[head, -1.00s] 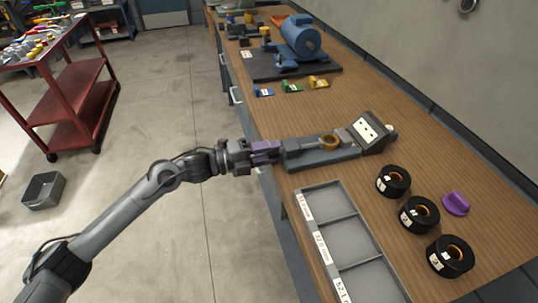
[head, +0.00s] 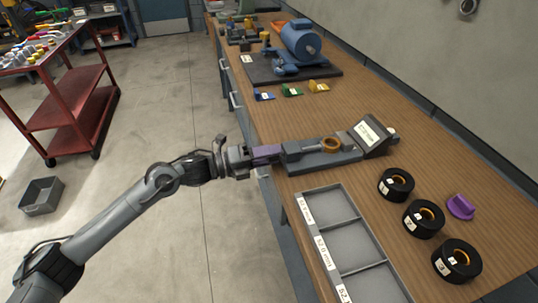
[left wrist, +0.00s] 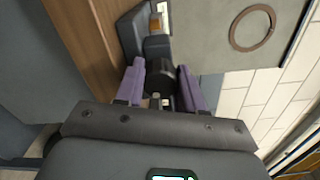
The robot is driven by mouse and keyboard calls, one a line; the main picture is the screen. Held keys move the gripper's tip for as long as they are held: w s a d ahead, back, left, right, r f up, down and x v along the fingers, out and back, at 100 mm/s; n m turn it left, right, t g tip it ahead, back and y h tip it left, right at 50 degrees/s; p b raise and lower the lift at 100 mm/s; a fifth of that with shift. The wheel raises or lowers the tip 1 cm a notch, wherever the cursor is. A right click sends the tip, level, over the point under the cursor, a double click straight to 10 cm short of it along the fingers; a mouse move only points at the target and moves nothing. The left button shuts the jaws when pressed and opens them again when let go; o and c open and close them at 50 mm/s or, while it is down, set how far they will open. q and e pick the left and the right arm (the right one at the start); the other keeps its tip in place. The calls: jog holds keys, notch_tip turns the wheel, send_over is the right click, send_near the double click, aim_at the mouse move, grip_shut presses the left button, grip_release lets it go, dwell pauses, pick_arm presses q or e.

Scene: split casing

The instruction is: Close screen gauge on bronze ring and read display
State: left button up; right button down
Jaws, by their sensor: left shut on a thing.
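The screen gauge (head: 350,156) lies across the bench, a long grey base with a tilted white display (head: 373,132) at its right end. The display shows small dark lines too small to read. The bronze ring (head: 331,143) lies on the gauge just left of the display. My left gripper (head: 272,153), with purple fingers, is shut on the gauge's left end. In the left wrist view a dark round knob (left wrist: 160,78) sits between the purple fingers (left wrist: 161,88). Whether the gauge's slide touches the ring I cannot tell. My right gripper is not in view.
A grey tray with labelled compartments (head: 356,240) lies at the bench's front. Several black rings with bronze-coloured centres (head: 424,219) and a purple piece (head: 461,206) lie right of it. A blue motor (head: 300,42) and small coloured blocks (head: 291,90) stand farther back.

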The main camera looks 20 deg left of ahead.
pick_arm(q)
jog(key=o, duration=1)
jog(key=shift+o, duration=0.2)
